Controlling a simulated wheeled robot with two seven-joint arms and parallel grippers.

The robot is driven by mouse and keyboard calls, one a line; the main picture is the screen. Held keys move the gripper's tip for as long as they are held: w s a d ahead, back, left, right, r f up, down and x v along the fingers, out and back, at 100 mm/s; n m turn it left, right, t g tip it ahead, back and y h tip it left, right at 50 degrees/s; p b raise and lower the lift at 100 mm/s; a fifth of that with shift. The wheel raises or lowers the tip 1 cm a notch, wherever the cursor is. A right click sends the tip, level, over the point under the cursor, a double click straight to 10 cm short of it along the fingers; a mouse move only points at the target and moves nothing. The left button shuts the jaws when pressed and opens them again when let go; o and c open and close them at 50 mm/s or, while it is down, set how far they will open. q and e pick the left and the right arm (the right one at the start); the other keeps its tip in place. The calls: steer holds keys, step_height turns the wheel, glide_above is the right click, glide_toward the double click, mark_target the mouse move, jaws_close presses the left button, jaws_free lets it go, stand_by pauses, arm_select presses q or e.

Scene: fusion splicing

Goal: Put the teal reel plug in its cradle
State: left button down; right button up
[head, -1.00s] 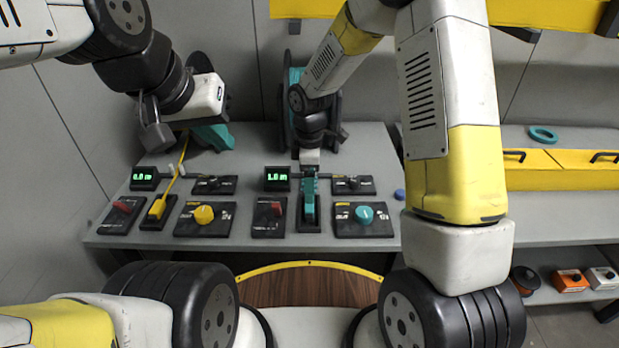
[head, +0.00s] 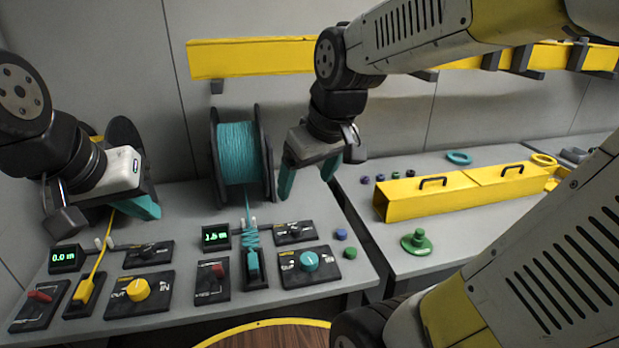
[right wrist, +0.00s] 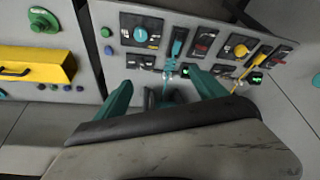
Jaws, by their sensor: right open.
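The teal reel plug (head: 253,266) sits in its dark cradle (head: 256,285) on the grey bench. A teal cord (head: 251,237) runs in bunched loops from the plug up to the teal reel (head: 238,153). The plug also shows in the right wrist view (right wrist: 178,42). My right gripper (head: 309,178) is open and empty, above and to the right of the plug, apart from it. Its two teal fingers are spread in the right wrist view (right wrist: 162,95). My left gripper (head: 148,207) is over the left of the bench; its jaw gap is hidden.
A yellow plug (head: 83,290) with a yellow cord lies in the left cradle. Knob panels, such as the teal knob panel (head: 310,265), flank the cradles. A yellow box (head: 430,195) and green knob (head: 416,241) are on the right bench.

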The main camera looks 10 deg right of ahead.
steer(key=s+d+r+m+t, duration=0.1)
steer(key=s+r+m, duration=0.1)
steer(key=s+m, duration=0.2)
steer(key=shift+s+d+t+y, duration=0.3)
steer(key=shift+s, duration=0.6)
